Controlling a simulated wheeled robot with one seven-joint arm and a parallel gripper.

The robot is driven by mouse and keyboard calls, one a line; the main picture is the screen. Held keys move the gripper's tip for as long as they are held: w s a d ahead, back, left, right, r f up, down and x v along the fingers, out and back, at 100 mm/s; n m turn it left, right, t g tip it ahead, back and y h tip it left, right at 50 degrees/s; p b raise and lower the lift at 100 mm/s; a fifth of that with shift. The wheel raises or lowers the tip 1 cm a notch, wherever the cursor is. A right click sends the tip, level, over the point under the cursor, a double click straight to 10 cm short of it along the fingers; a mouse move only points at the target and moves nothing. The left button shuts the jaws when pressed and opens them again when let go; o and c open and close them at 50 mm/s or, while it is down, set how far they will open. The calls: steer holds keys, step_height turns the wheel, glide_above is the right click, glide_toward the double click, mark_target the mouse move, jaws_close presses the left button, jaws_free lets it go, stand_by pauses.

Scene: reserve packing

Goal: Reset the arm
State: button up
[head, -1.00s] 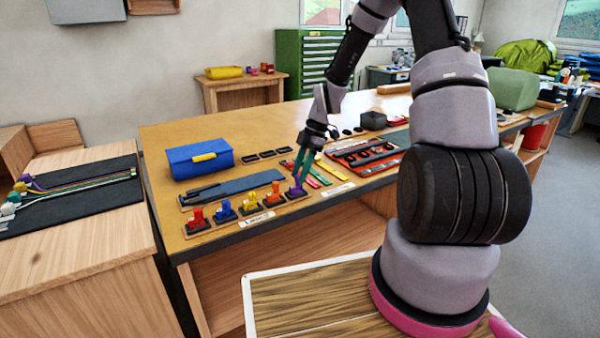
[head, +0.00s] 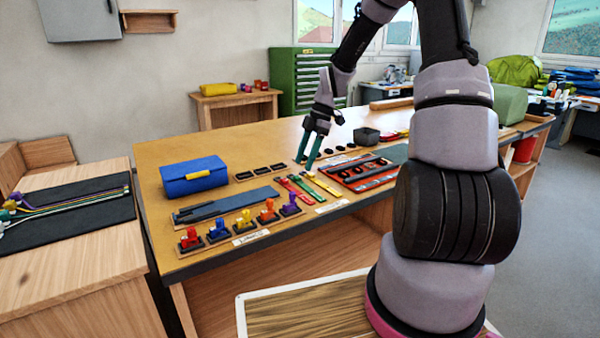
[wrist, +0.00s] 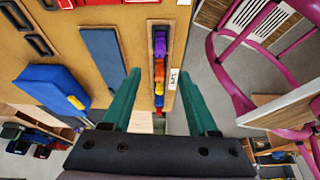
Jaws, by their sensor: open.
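My gripper (head: 306,163) is open and empty, with two green fingers pointing down above the wooden workbench (head: 240,143). In the head view it is above and behind the colored strips (head: 305,187), clear of the row of pieces. The wrist view shows the open fingers of my gripper (wrist: 158,85) on either side of the row. The row holds a red piece (head: 190,237), a blue piece (head: 219,229), a yellow piece (head: 244,219), an orange piece (head: 268,210) and a purple piece (head: 290,204), each on a dark base.
A blue box (head: 196,177) with a yellow latch stands on the left of the bench. A blue-grey flat panel (head: 225,205) lies in front of it. A red tray (head: 368,168) and a dark grey bin (head: 366,136) are to the right. A side table (head: 75,255) holds colored cords.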

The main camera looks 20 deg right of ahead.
steer(key=s+r+m+t+h, duration=0.1)
steer(key=s+r+m+t, duration=0.1)
steer(key=s+r+m, duration=0.5)
steer(key=s+r+m+t+h, duration=0.25)
steer(key=r+m, duration=0.25)
steer(key=r, duration=0.5)
steer(key=s+r+m+t, duration=0.2)
steer(key=s+r+m, duration=0.2)
steer(key=s+m, duration=0.2)
steer(key=s+d+r+m+t+y, duration=0.1)
steer(key=s+r+m, duration=0.3)
steer(key=s+m, duration=0.2)
steer(key=shift+s+d+m+t, duration=0.25)
steer(key=shift+s+m+t, duration=0.15)
steer(key=shift+s, duration=0.65)
